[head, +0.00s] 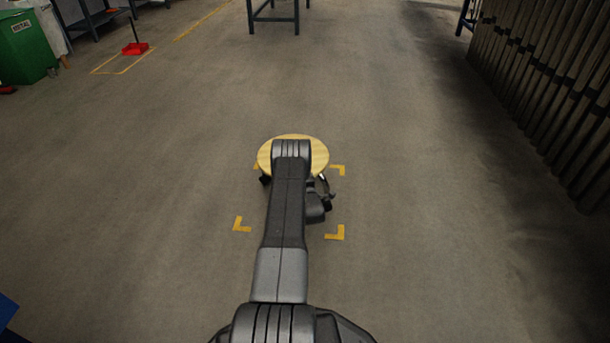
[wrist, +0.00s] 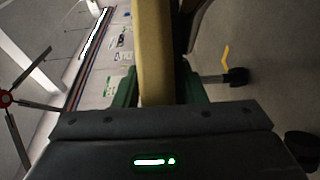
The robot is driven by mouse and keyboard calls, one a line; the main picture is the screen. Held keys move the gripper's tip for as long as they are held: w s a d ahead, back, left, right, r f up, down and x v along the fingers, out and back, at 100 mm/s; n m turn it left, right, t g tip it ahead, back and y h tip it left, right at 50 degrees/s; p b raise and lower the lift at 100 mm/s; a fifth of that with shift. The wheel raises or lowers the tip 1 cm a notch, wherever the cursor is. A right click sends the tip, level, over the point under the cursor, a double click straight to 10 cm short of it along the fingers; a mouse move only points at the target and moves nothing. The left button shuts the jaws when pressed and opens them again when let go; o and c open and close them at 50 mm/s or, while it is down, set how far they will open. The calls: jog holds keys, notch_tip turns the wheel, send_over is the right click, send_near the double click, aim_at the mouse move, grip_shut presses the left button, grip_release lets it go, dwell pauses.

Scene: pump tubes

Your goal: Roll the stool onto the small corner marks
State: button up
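The stool (head: 315,153) has a round pale wooden seat and dark casters. In the head view it stands at the far side of the small yellow corner marks, with its seat over the far pair and reaching beyond them. The near-left mark (head: 241,225), near-right mark (head: 337,233) and far-right mark (head: 338,169) show; the far-left one is mostly covered. My arm hides the stool's near middle. In the wrist view my gripper (wrist: 158,91) has green fingers on both faces of the seat rim (wrist: 153,45), closed on it. A caster (wrist: 238,77) lies near a yellow mark (wrist: 226,58).
Dark upright tubes (head: 545,80) line the right side. A dark-legged table (head: 274,18) stands ahead. At the far left are a green bin (head: 25,50) and a red dustpan (head: 135,48) by yellow floor lines. The floor around the stool is clear.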

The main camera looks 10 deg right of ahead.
jog(key=shift+o, duration=0.6)
jog(key=shift+s, duration=0.1)
jog(key=shift+s+d, duration=0.1)
jog(key=shift+d, duration=0.05)
jog(key=s+p, duration=0.5)
jog(key=s, duration=0.8)
jog(key=shift+s+a+r, duration=0.15)
jog(key=shift+s+a, duration=0.05)
jog(key=shift+w, duration=0.1)
jog(key=w+b, duration=0.1)
jog(key=w, duration=0.2)
jog(key=w+b, duration=0.2)
jog(key=w, duration=0.2)
jog(key=w+b, duration=0.1)
jog(key=w, duration=0.3)
jog(key=shift+w+d, duration=0.25)
jog(key=shift+d, duration=0.05)
jog(key=shift+w+b, duration=0.35)
jog(key=shift+w, duration=0.35)
